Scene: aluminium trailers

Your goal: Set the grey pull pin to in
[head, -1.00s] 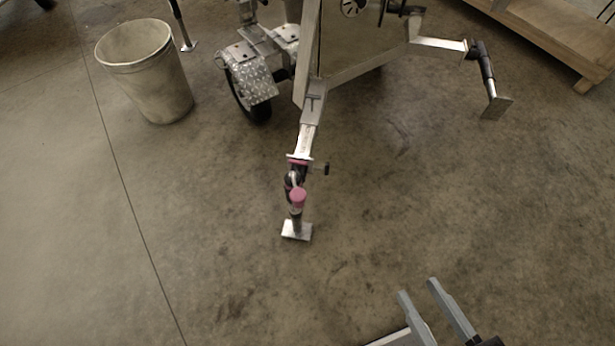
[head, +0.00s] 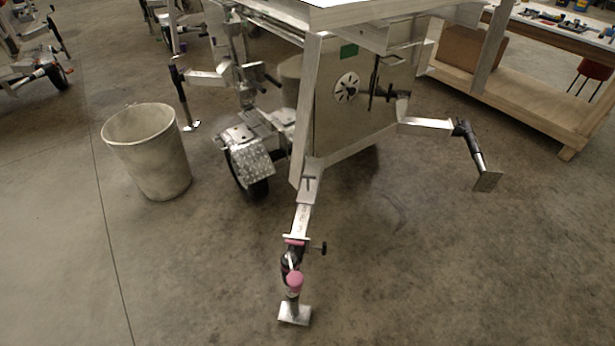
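The near outrigger leg (head: 301,218) of an aluminium trailer reaches toward me at the lower middle of the head view. A small dark grey T-shaped handle (head: 309,184) sits on top of the leg where it leaves the trailer frame. A dark pin with a round knob (head: 322,248) sticks out to the right near the leg's outer end, beside a pink band. I cannot tell for sure which of these is the grey pull pin, nor how deep either sits. My gripper is out of view.
A pink-capped jack (head: 294,281) with a square foot (head: 295,314) stands at the leg's end. A bin (head: 150,155) stands left of the trailer wheel (head: 250,180). Another outrigger (head: 430,124) juts right. A wooden bench (head: 520,105) is behind. Floor is clear at front right.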

